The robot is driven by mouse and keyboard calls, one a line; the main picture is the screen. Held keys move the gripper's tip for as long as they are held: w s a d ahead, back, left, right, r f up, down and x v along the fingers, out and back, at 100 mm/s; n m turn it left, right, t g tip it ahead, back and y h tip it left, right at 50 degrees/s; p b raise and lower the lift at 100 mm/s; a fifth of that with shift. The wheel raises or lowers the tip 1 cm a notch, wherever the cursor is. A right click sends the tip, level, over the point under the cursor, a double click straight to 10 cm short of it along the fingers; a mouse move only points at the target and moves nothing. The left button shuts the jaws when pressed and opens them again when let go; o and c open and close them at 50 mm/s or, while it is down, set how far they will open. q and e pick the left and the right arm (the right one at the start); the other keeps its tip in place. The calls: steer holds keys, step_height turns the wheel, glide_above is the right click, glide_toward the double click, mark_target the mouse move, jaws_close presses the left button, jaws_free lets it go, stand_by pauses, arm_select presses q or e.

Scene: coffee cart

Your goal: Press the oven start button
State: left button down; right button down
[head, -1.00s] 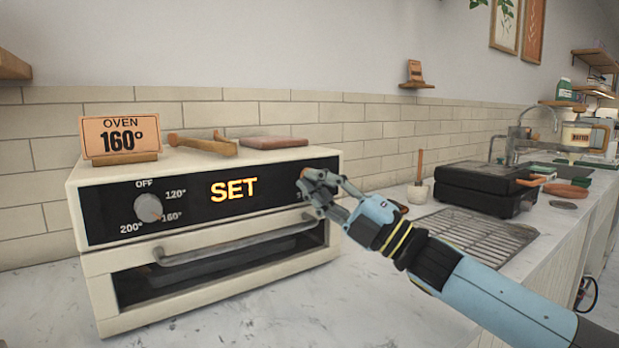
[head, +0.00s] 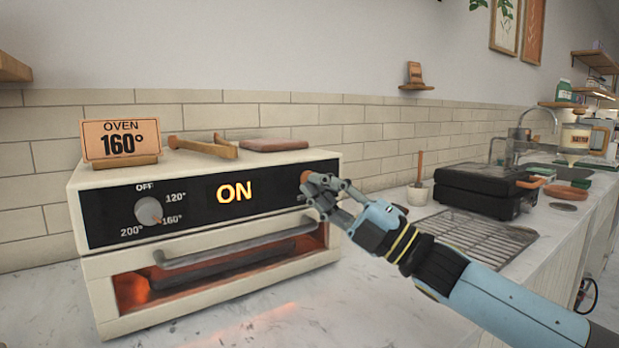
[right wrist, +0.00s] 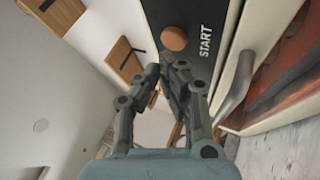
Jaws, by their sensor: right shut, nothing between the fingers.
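The white oven (head: 82,185) stands on the counter, its display (head: 234,191) reading ON in orange and its inside glowing orange-red. The knob (head: 149,210) points toward 160°. The round orange-brown start button (right wrist: 174,38) sits beside the word START in the right wrist view; a bit of the button (head: 305,177) also shows in the head view. My right gripper (head: 312,190) is shut and empty at the right end of the oven's front panel, close to the button. In the right wrist view the fingertips (right wrist: 164,72) are just below the button, apparently apart from it. My left gripper is not in view.
A sign (head: 122,139) reading OVEN 160°, wooden tongs (head: 204,147) and a brown flat item (head: 274,144) lie on the oven top. The oven handle (head: 230,248) sticks out below the panel. A wire rack (head: 472,238) and a black grill (head: 480,190) stand to the right.

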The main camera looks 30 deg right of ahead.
steer(key=shift+s, duration=0.1)
steer(key=s+p, duration=0.3)
steer(key=s, duration=0.2)
steer(key=shift+d, duration=0.2)
stand_by(1.0)
